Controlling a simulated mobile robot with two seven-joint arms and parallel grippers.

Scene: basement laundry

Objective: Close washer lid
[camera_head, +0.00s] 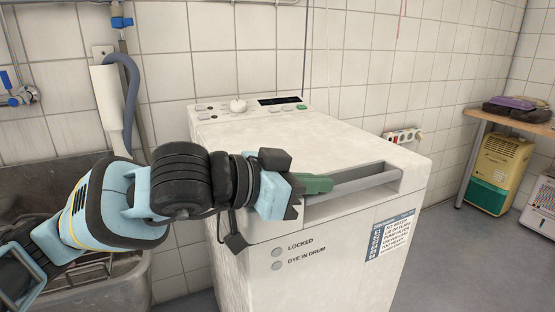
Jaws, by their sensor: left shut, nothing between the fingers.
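The white top-loading washer (350,250) stands in the middle against the tiled wall. Its lid (290,140) lies flat, level with the top of the body; no raised panel or open drum shows. A long recessed grip (365,178) runs along the front top edge. My left gripper (322,184) reaches in from the left, its green fingers shut and empty at the left end of this recess. I cannot tell whether the fingertips touch the lid. The gripper and wrist hide the front left corner of the washer top. My right gripper is not in view.
A control panel with a knob (238,106) sits at the washer's back edge. A grey sink (50,160) is at the left, behind my arm. A wooden table (480,116) stands at the right, with a yellow-green appliance (497,172) below. The floor right of the washer is clear.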

